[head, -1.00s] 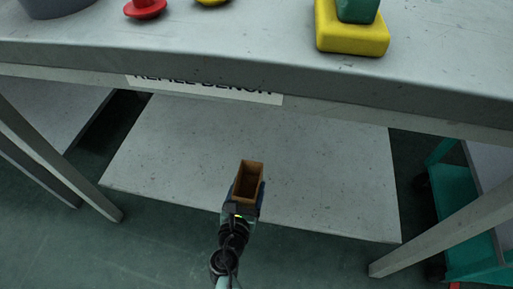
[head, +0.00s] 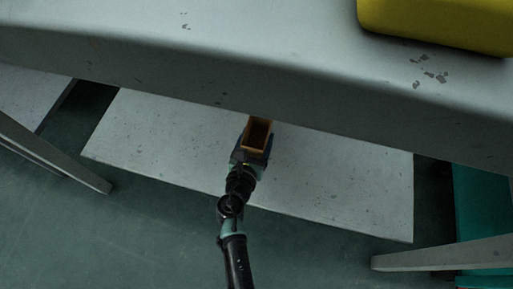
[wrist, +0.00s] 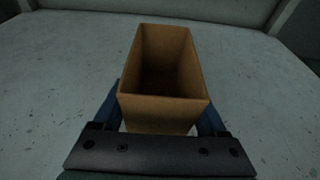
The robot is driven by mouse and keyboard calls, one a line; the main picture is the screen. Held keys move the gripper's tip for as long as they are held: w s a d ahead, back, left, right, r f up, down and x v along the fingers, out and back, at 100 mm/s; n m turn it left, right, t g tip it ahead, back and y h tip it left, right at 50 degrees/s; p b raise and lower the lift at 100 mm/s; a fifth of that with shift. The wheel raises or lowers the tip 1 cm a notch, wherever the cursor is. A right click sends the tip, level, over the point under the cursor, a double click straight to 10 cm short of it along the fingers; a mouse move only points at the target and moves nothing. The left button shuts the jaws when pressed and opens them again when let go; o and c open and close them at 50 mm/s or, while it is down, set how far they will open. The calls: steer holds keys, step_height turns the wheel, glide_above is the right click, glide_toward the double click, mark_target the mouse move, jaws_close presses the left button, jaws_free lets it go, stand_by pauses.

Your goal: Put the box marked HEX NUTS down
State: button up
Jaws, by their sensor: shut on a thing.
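A small open-topped brown box (head: 257,134) is in my gripper (head: 252,156), near the front edge of the bench top in the head view. The box also shows in the wrist view (wrist: 163,82), upright between the two blue fingers, and its inside looks empty. My gripper is shut on it. No HEX NUTS marking can be read on the faces that show. The lower shelf (head: 330,185) is behind and below the box. I cannot tell whether the box touches the shelf.
The bench top (head: 230,50) overhangs the shelf close to my gripper. A yellow block (head: 440,22) stands on the bench top at the right. Bench legs slant at the left (head: 55,155) and right (head: 440,256). The shelf surface is bare around the box.

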steer(key=shift+f+b, duration=1.65)
steer(key=shift+f, duration=0.5)
steer(key=shift+f, duration=0.15)
steer(key=o, duration=1.3)
steer(key=shift+c, duration=0.2)
steer(key=shift+s+r+p, duration=0.15)
steer(key=shift+r+p, duration=0.15)
steer(key=p+v, duration=0.5)
steer(key=v, duration=0.5)
steer(key=shift+s+a+r+p, duration=0.1)
steer(key=shift+s+a+p, duration=0.05)
steer(key=shift+s+p, duration=0.2)
steer(key=shift+s+a, duration=0.1)
steer(key=shift+s, duration=0.3)
